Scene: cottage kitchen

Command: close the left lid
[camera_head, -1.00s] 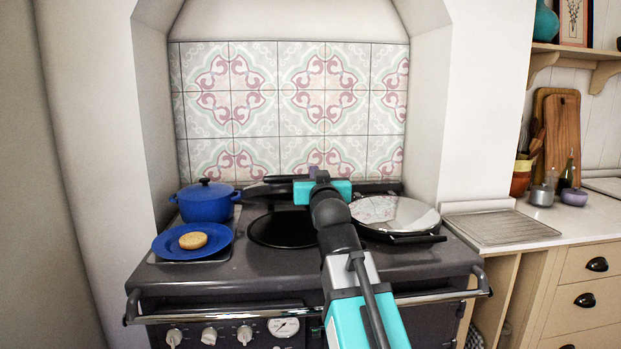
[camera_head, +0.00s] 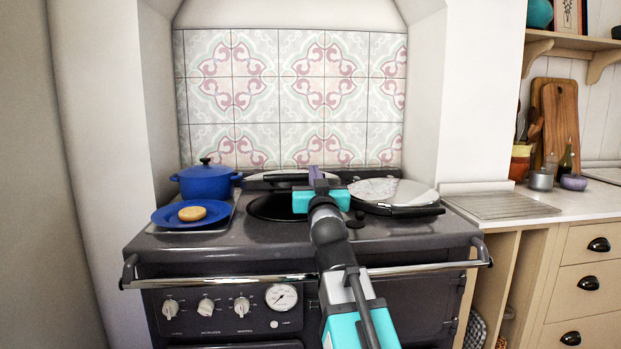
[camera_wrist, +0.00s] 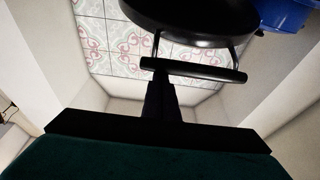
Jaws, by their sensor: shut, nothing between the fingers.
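The left lid (camera_head: 288,177) of the dark range is at the back of its black hotplate (camera_head: 268,208). In the head view it is a foreshortened grey and dark band, partly behind my gripper, and its exact angle cannot be told. In the wrist view its black round face (camera_wrist: 190,18) fills the top, with the bar handle (camera_wrist: 205,70) on two brackets. My gripper (camera_head: 317,174) is shut and empty, at the right part of this lid. In the wrist view its dark fingers overlap the handle; contact cannot be told. The right lid (camera_head: 385,190) lies flat.
A blue pot (camera_head: 205,184) and a blue plate (camera_head: 173,215) with a round bread (camera_head: 192,213) stand left of the hotplate. A rail (camera_head: 220,281) runs along the range front. Tiled wall (camera_head: 290,95) and alcove sides close in the back.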

